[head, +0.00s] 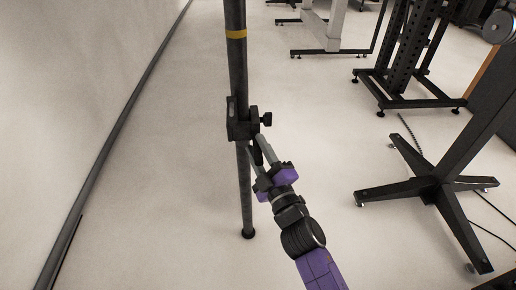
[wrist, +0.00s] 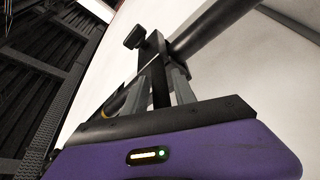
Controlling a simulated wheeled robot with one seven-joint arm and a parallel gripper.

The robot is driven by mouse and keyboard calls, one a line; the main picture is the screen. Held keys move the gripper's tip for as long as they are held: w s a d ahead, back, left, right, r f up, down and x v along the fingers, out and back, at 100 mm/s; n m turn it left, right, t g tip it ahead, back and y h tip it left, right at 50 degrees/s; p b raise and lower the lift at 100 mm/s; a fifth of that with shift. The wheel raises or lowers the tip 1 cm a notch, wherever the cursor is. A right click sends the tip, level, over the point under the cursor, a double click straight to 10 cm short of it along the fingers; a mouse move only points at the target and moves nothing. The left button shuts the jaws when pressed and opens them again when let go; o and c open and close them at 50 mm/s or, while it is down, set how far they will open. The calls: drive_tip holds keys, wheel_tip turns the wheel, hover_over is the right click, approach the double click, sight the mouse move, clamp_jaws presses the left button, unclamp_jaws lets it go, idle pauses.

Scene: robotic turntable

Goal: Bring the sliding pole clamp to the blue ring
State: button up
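The dark pole (head: 238,72) stands upright in the head view. The sliding pole clamp (head: 238,130) is a black block around the pole, roughly mid-height, with a knob on its right side and a dark handle pointing down. My gripper (head: 258,152) reaches up from below right, and its grey fingers are on either side of that handle. In the wrist view, the clamp's dark handle (wrist: 159,85) fills the space between my fingertips (wrist: 163,78). No blue ring shows in either view. A yellow ring (head: 236,34) is on the pole well above the clamp.
A black star-footed stand (head: 440,181) is on the floor at right. A black rack (head: 404,60) and a white-legged table frame (head: 325,30) stand behind. A wall (head: 70,90) runs along the left. The floor around the pole is clear.

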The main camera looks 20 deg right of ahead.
clamp_jaws()
idle(1.2)
